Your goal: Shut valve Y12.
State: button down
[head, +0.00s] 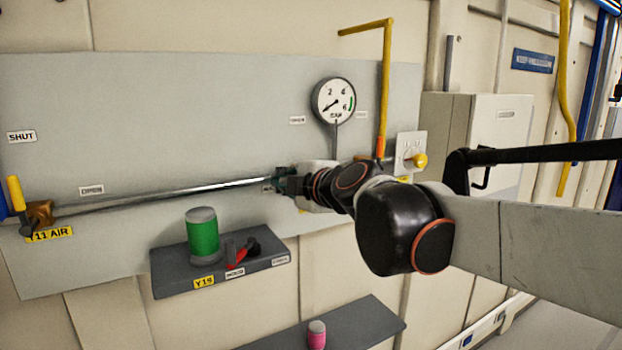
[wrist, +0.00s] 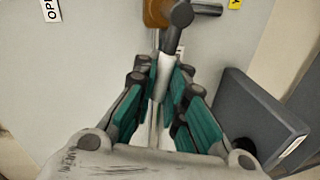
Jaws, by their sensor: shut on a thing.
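My gripper (head: 284,182) is shut on a lever (wrist: 172,36) and reaches in front of the wall panel, below the gauge. In the wrist view my gripper's teal fingers (wrist: 163,80) close around the lever's pale part from both sides. The lever runs from a brass valve body (wrist: 156,12) at the top of that view. A yellow tag (wrist: 235,4) beside the valve is cut off at "Y", so its number cannot be read.
Valve Y11 AIR (head: 40,213), with a yellow handle, is at the far left. A grey shelf (head: 172,285) tagged Y19 holds a green cylinder (head: 202,238) and a red lever (head: 238,258). The gauge (head: 334,100) and a yellow pipe (head: 385,75) stand above my wrist.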

jog(key=shift+s+f+n+b, duration=0.1)
jog(key=shift+f+n+b, duration=0.2)
jog(key=shift+f+n, duration=0.4)
jog(key=c, duration=1.7)
grip_release()
jog(key=shift+o, duration=0.3)
jog(key=shift+s+d+r, duration=0.1)
jog(key=shift+s+r, duration=0.05)
jog(key=v, duration=1.1)
jog(key=shift+s, duration=0.4)
